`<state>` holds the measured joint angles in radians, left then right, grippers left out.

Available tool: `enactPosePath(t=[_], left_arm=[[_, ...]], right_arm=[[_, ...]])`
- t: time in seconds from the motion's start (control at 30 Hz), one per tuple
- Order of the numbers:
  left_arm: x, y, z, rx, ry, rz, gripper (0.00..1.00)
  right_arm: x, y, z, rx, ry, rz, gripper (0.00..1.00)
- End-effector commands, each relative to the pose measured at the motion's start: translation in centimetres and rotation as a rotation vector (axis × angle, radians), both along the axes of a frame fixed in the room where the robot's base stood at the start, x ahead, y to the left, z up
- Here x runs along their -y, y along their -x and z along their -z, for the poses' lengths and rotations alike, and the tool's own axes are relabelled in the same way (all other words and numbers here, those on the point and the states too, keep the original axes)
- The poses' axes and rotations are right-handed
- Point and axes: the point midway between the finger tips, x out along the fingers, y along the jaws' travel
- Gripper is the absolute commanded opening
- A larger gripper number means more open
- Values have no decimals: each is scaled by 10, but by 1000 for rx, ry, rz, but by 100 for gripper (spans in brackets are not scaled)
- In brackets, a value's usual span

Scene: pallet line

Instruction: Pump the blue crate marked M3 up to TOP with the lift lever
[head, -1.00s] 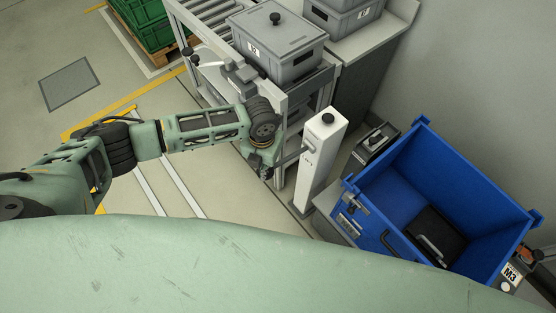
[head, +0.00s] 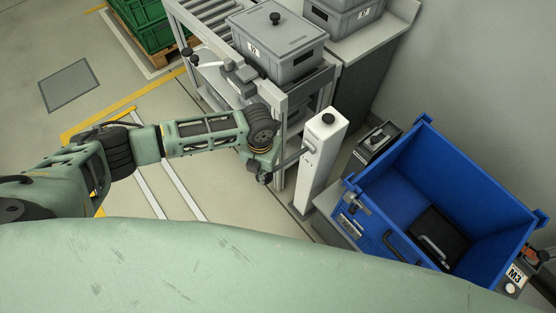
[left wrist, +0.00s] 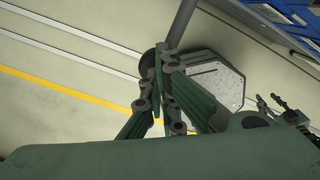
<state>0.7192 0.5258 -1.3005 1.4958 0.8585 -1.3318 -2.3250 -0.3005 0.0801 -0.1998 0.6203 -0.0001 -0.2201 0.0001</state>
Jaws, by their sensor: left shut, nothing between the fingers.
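The blue crate marked M3 (head: 373,179) stands open at the right in the head view, with a black handled object (head: 437,240) inside. Left of it is a white post (head: 319,170) with a black knob on top. The grey lift lever (head: 290,160) sticks out from the post's side towards my left gripper (head: 264,177). In the left wrist view my left gripper (left wrist: 160,82) is shut and empty. The lever's grey bar (left wrist: 182,24) runs down behind its fingers to a dark round end. I cannot tell whether they touch. My right gripper is not in view.
A grey roller conveyor with a lidded grey crate (head: 277,47) stands behind the post. More grey crates (head: 345,15) sit on a counter. Green crates (head: 143,23) are on a pallet at the upper left. The marked floor (head: 110,75) is clear at left.

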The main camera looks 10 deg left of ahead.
Motion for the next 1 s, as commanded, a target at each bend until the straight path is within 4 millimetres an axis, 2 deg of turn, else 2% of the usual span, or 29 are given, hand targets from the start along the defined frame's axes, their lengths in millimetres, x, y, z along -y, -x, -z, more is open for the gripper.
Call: enactPosePath(t=[0.33,0.73,1.0], left_arm=[[-3,3,18,-5,-4,0,0],[-3,4,20,-4,-3,0,0],[-3,4,35,-4,-2,0,0]], right_arm=[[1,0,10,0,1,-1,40],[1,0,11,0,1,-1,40],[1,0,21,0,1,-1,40]])
